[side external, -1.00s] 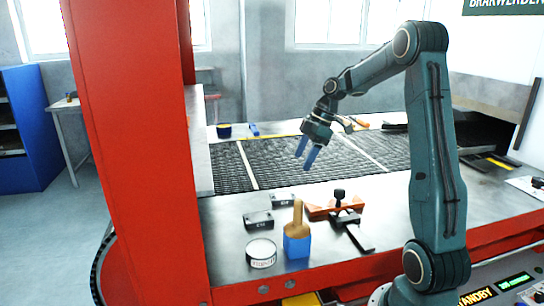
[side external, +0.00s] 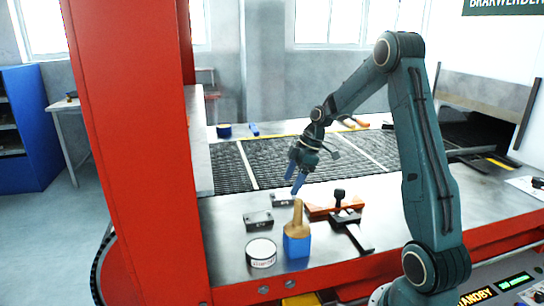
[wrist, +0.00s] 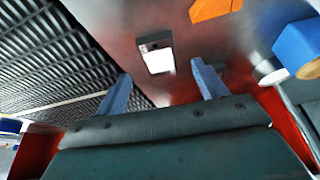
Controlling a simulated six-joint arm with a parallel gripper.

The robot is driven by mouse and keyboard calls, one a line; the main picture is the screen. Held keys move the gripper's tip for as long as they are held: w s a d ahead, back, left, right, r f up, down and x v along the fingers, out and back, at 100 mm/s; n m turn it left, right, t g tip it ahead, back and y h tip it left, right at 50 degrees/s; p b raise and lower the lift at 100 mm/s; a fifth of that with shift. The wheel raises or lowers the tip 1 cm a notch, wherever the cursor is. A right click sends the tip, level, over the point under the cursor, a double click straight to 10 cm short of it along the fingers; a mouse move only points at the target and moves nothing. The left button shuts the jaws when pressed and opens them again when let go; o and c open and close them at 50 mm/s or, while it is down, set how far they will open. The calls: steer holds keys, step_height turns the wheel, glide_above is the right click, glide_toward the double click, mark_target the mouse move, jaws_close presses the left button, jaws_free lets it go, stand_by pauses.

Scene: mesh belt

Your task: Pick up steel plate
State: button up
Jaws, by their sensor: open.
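Two small grey steel pieces lie on the metal table, one nearer the front (side external: 258,221) and one farther back (side external: 283,200); I cannot tell for sure which is the steel plate. My gripper (side external: 294,181) is open and empty, its blue fingers pointing down above the table near the farther piece. In the wrist view a dark-edged piece with a bright face (wrist: 157,58) shows between and beyond the two fingertips, apart from them.
A blue block with a wooden handle (side external: 297,245), a round tin (side external: 261,253), an orange tool (side external: 318,210) and a black clamp (side external: 350,228) stand close by. The dark mesh belt (side external: 275,160) lies behind. A red post (side external: 135,150) rises at left.

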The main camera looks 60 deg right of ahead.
mark_target(284, 196)
steer(key=shift+x, duration=2.25)
steer(key=shift+w+r, duration=0.1)
steer(key=c, duration=1.4)
steer(key=shift+r, duration=0.15)
step_height(284, 196, up, 20)
